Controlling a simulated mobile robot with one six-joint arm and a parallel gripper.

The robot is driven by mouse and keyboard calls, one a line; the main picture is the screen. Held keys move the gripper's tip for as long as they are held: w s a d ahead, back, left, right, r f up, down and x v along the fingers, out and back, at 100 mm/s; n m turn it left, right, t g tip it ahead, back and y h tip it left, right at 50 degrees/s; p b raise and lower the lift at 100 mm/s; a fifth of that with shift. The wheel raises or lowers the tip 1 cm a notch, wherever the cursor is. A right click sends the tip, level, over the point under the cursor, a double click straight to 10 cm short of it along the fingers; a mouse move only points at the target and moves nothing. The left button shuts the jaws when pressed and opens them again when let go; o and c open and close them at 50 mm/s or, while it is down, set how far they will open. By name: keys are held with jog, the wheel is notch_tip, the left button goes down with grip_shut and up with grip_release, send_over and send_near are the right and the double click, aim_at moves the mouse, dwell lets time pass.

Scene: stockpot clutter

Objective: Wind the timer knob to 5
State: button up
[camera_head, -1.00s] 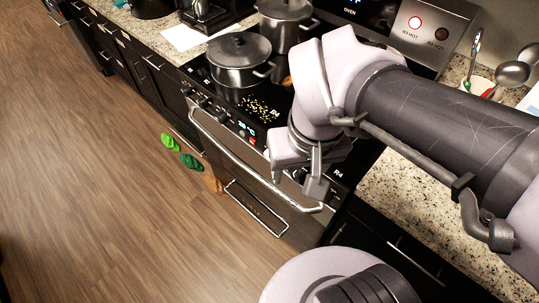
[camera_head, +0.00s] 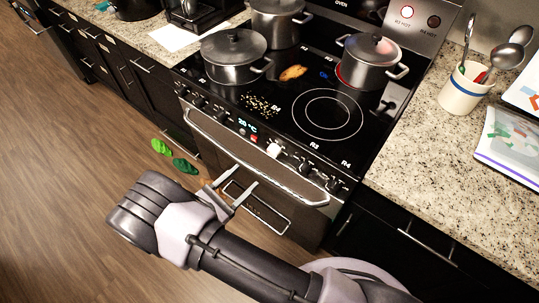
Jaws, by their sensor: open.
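The stove's front control panel carries a row of knobs below the cooktop. One pale knob (camera_head: 274,150) sits near the middle, right of the lit display (camera_head: 247,125). It looks like the timer knob, but its label and setting are too small to read. My gripper (camera_head: 243,174) is open and empty, in front of the oven door. In the picture its two fingers point up and right, below and left of the pale knob and apart from it.
Dark knobs (camera_head: 303,165) flank the pale knob on the right. The oven handle (camera_head: 250,158) runs along the door just below the panel. Pots (camera_head: 234,56) stand on the cooktop. Green slippers (camera_head: 185,166) lie on the floor, which is otherwise open at left.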

aim_at(271, 153)
jog(key=b+x, duration=0.2)
jog(key=x, duration=0.9)
jog(key=shift+w+d, duration=0.25)
jog(key=shift+c, duration=0.2)
grip_shut()
jog(key=m, duration=0.4)
jog(key=shift+m+b, duration=0.3)
jog(key=shift+b, duration=0.1)
jog(key=shift+m+y+b, duration=0.3)
jog(key=shift+m+b, duration=0.1)
jog(key=shift+m, duration=1.5)
